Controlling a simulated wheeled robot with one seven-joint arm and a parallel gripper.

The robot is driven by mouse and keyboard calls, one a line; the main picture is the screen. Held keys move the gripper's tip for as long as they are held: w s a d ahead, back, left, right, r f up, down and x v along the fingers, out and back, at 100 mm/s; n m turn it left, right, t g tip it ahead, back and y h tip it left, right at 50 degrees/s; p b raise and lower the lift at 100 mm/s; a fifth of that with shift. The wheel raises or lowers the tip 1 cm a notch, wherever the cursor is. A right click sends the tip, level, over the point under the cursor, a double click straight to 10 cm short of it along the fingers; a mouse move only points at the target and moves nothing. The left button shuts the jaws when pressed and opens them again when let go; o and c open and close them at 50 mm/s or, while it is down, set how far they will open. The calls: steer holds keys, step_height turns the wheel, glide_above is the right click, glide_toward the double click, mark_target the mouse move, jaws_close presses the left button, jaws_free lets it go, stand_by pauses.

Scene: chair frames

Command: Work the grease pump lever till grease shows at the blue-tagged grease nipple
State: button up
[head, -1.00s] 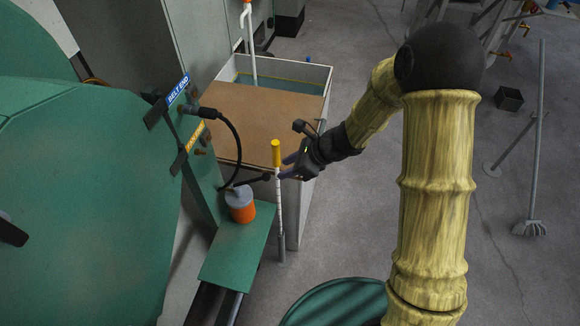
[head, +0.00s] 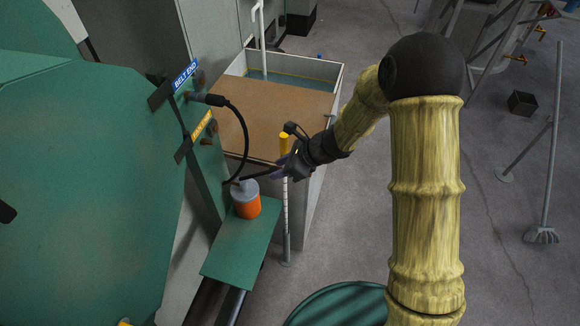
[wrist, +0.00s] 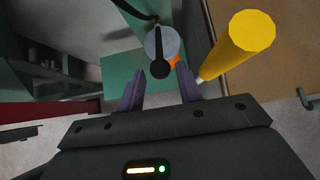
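The grease pump (head: 246,207) has an orange body and a grey cap and stands on a green shelf. Its thin dark lever (head: 262,174) reaches right from the cap toward my gripper (head: 279,171). In the wrist view, the lever's round black knob (wrist: 160,68) appears between the two purple fingers of my gripper (wrist: 160,75). The fingers are apart, with gaps on both sides of the knob. A black hose (head: 246,138) curves up from the pump to the fitting at the blue BELT END tag (head: 185,75). The hose end covers that nipple; I see no grease there.
A yellow-topped striped post (head: 286,215) stands close beside my gripper; its yellow top (wrist: 250,32) looms right of the fingers. A yellow tag (head: 202,125) marks a lower fitting. A brown-topped bin (head: 270,115) stands behind. A green machine housing fills the left.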

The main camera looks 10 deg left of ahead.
steer(key=shift+a+f, duration=0.45)
steer(key=shift+f, duration=0.15)
steer(key=shift+w, duration=0.1)
steer(key=c, duration=0.5)
steer(key=shift+d+f+b, duration=0.45)
steer(key=shift+f+b, duration=0.4)
steer(key=shift+b, duration=0.1)
steer(key=shift+d+f+b, duration=0.45)
steer(key=shift+f+b, duration=0.45)
steer(key=shift+d+f+b, duration=0.45)
steer(key=shift+f+b, duration=0.4)
steer(key=shift+b, duration=0.1)
steer(key=shift+f, duration=0.1)
